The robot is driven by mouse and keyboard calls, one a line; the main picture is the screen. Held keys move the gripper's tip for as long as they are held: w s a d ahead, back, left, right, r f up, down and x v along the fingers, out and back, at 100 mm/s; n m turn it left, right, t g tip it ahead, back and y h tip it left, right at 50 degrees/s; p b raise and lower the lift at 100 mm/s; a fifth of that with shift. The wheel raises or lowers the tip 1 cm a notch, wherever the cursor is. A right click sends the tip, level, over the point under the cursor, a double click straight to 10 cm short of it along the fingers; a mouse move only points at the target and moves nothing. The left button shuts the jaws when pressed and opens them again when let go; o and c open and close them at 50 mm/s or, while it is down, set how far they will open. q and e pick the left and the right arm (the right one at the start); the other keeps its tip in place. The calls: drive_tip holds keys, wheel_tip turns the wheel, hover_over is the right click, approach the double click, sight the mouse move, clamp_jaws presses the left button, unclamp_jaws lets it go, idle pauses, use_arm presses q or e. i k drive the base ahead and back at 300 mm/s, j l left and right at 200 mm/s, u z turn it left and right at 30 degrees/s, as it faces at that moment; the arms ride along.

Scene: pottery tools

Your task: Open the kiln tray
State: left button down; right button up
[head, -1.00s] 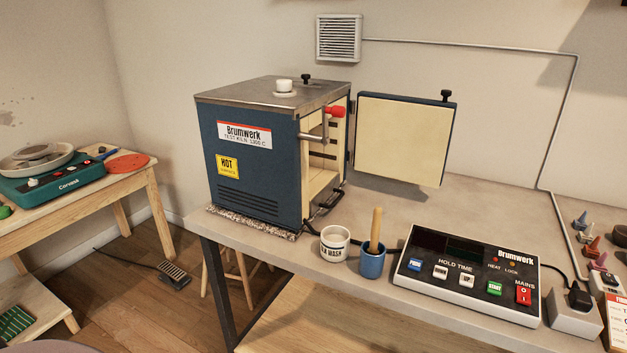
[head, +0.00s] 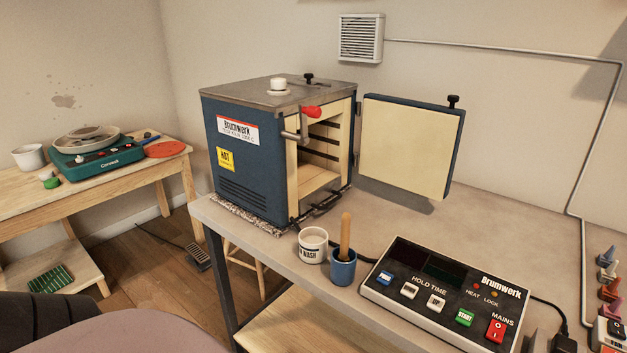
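The blue Brumwerk kiln (head: 245,165) stands on the grey bench with a metal top. Its thick cream-lined door (head: 408,148) is swung wide open to the right. The front opening shows a pale brick chamber (head: 320,180) with dark slots along the inner wall. A metal lever with a red knob (head: 311,112) sticks out by the opening. Dark metal rods or handles (head: 328,202) lie at the foot of the opening; I cannot tell whether they belong to a tray. Neither of my grippers is in view.
A white wash cup (head: 313,246) and a blue cup with a wooden-handled tool (head: 343,268) stand at the bench's front edge. The control box (head: 445,292) lies to their right. A teal wheel (head: 97,160) sits on the left table. Bench space below the door is clear.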

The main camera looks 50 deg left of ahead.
sight(315, 184)
drive_tip(key=i+l+u, duration=0.1)
drive_tip(key=u, duration=0.25)
drive_tip(key=l+u, duration=0.4)
drive_tip(key=j+u, duration=0.1)
drive_tip(key=u, duration=0.9)
drive_tip(key=i+l, duration=0.05)
